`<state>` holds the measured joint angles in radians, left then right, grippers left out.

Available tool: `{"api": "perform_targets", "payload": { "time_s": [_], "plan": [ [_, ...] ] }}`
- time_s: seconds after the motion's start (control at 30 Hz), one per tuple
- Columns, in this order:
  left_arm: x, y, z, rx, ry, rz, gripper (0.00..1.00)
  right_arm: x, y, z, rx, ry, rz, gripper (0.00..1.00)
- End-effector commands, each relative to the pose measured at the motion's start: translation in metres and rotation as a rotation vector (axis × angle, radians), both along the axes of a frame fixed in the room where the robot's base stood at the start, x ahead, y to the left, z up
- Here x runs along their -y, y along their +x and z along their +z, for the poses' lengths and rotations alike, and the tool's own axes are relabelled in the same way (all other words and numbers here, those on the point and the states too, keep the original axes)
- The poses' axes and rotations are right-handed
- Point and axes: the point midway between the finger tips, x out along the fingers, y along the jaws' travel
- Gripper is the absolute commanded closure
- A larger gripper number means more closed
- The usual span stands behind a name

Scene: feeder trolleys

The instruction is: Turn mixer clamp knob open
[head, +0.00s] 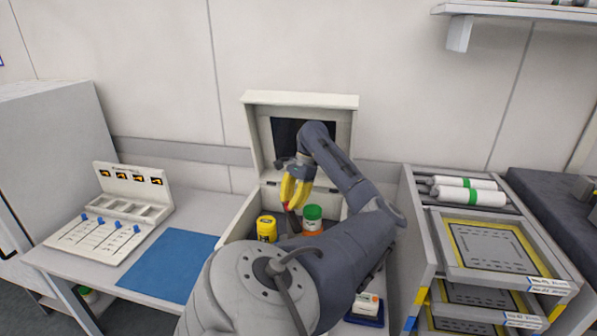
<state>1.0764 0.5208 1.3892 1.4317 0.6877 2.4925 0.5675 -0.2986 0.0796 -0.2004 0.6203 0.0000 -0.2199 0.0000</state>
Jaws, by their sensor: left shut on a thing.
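The mixer (255,98) is a white box with its lid raised, standing at the back of the bench. A yellow jar (267,230) and an orange jar with a green lid (313,213) stand inside its open body. My left gripper (291,203), with yellow fingers, reaches down into the mixer between the two jars and slightly behind them. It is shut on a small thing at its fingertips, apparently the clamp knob. The fingers mostly hide the knob, so its turn angle cannot be read. My right gripper is not in view.
A blue mat (170,264) lies left of the mixer, with a white labelled rack (134,208) beyond it. A trolley (490,245) with framed trays and white rolls (470,197) stands at right. My arm covers the mixer's front.

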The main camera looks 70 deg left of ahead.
Motion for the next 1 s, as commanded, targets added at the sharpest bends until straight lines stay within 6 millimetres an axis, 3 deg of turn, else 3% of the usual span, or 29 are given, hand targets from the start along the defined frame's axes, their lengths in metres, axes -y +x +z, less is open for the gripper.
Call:
{"api": "perform_targets", "payload": {
  "time_s": [0.3,0.8,0.83,1.0],
  "plan": [
    [0.0008,-0.003,-0.0023,-0.005,-0.005,0.098,1.0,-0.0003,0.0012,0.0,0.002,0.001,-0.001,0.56],
    [0.0012,-0.0031,-0.0028,-0.006,-0.006,0.113,1.0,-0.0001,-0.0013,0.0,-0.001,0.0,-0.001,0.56],
    [0.0012,-0.0032,-0.0028,-0.006,-0.006,0.113,0.77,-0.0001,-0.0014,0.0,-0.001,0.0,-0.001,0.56],
    [0.0007,-0.0025,-0.0021,-0.005,-0.005,0.111,0.57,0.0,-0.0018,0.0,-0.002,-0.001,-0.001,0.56]
  ]
}}
